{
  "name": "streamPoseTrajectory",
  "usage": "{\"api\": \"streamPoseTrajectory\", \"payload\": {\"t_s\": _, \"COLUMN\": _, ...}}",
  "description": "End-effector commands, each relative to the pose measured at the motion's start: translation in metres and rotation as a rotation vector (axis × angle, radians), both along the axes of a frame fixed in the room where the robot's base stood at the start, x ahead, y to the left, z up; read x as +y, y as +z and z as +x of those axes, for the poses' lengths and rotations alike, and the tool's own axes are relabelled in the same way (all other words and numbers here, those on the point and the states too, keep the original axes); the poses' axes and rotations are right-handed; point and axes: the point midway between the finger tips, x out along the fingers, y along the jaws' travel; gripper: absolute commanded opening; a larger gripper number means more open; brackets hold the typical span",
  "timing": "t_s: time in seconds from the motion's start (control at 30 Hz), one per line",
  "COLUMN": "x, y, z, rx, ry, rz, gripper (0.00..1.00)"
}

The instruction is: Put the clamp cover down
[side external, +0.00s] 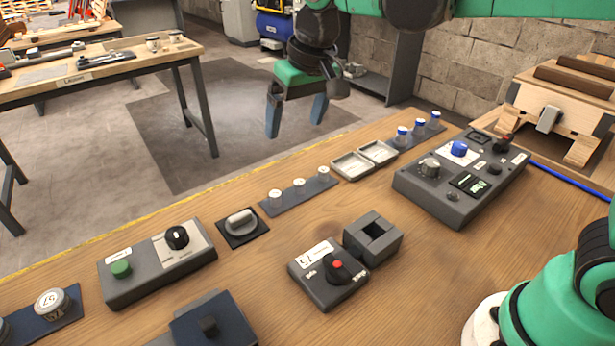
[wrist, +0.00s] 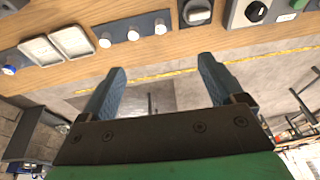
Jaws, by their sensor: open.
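No part is plainly marked as the clamp cover, and I cannot tell which one it is. A grey block with a square opening (side external: 386,226) sits on the bench, against or close to a box with a red-tipped knob (side external: 322,287). A dark blue box with a small raised block (side external: 226,322) is partly cut off at the bottom edge. My gripper (side external: 296,117) is open and empty, raised beyond the far edge of the bench, fingers pointing down. In the wrist view, my gripper (wrist: 162,70) has nothing between its fingers; the floor and bench edge show there.
On the wooden bench (side external: 250,264) stand a box with a green button (side external: 140,283), a lever plate (side external: 243,240), white-capped pegs (side external: 299,185), two shallow trays (side external: 352,166) and a control panel (side external: 440,205). A wooden stand (side external: 553,97) is at right. Bare wood shows around the grey block.

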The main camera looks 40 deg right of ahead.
Motion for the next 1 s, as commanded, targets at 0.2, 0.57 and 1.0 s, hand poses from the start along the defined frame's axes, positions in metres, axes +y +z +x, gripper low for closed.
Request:
{"api": "streamPoseTrajectory", "payload": {"t_s": 0.2, "x": -0.047, "y": -0.01, "z": -0.058, "rx": -0.173, "ry": -0.011, "rz": -0.01, "gripper": 0.88}}
{"api": "streamPoseTrajectory", "payload": {"t_s": 0.57, "x": -0.078, "y": -0.048, "z": -0.108, "rx": -0.344, "ry": -0.018, "rz": -0.053, "gripper": 0.88}}
{"api": "streamPoseTrajectory", "payload": {"t_s": 1.0, "x": -0.079, "y": -0.049, "z": -0.11, "rx": -0.351, "ry": -0.017, "rz": -0.056, "gripper": 0.88}}
